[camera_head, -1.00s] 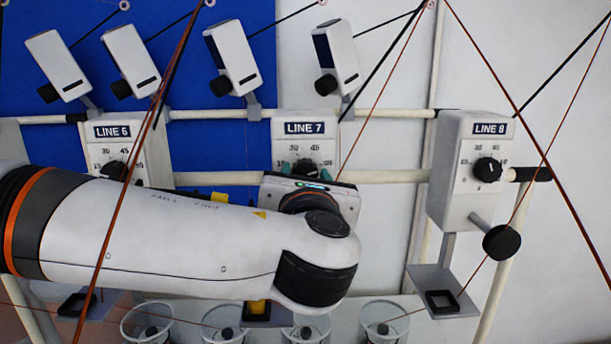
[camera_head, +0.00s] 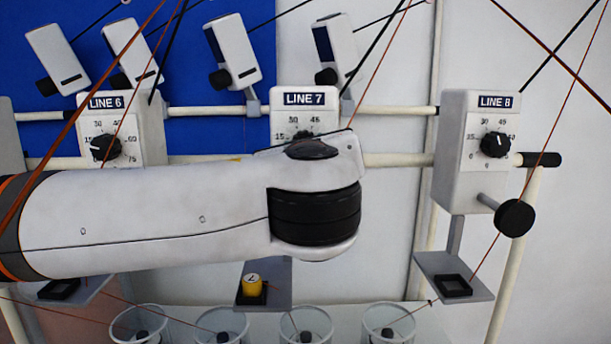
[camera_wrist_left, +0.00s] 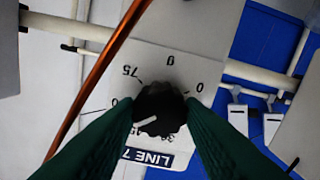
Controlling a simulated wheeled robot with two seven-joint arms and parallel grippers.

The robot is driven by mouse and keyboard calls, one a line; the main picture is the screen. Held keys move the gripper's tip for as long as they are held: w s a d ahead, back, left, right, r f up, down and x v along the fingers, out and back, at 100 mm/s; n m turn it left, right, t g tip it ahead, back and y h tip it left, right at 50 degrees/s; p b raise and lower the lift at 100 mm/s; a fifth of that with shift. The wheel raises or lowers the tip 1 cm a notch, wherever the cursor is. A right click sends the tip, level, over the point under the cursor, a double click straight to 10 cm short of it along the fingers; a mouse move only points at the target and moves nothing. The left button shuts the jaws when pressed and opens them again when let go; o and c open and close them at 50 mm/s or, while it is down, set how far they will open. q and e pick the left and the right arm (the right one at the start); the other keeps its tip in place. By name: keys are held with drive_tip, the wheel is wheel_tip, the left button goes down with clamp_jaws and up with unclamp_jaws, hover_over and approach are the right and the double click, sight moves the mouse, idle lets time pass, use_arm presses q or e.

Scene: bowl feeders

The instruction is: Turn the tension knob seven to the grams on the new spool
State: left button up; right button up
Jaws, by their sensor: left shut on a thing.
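The tension box LINE 7 (camera_head: 282,122) hangs on the rails in the middle of the head view. Its black knob (camera_wrist_left: 160,100) is mostly hidden there by my left wrist. In the left wrist view, which sees the dial upside down, my left gripper's (camera_wrist_left: 161,116) green fingers are shut on this knob from both sides. The knob's white line points to the lower left, around the 45 to 60 side; nearby figures are partly covered. A yellow spool (camera_head: 252,281) stands on the grey tray (camera_head: 278,270) below LINE 7; its mark is too small to read. My right gripper is not in view.
LINE 6 (camera_head: 105,101) is at left and LINE 8 (camera_head: 497,101) at right, each with a black knob. Red and dark threads cross the view; an orange-brown one (camera_wrist_left: 92,85) passes close to my fingers. Several clear bowls (camera_head: 305,322) stand along the bottom.

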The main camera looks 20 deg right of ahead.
use_arm(q)
drive_tip(key=n+b, duration=0.3)
drive_tip(key=shift+f, duration=0.25)
drive_tip(key=shift+r+n+b, duration=0.2)
drive_tip(key=shift+n+b, duration=0.7)
drive_tip(key=shift+n, duration=0.2)
drive_tip(key=o, duration=1)
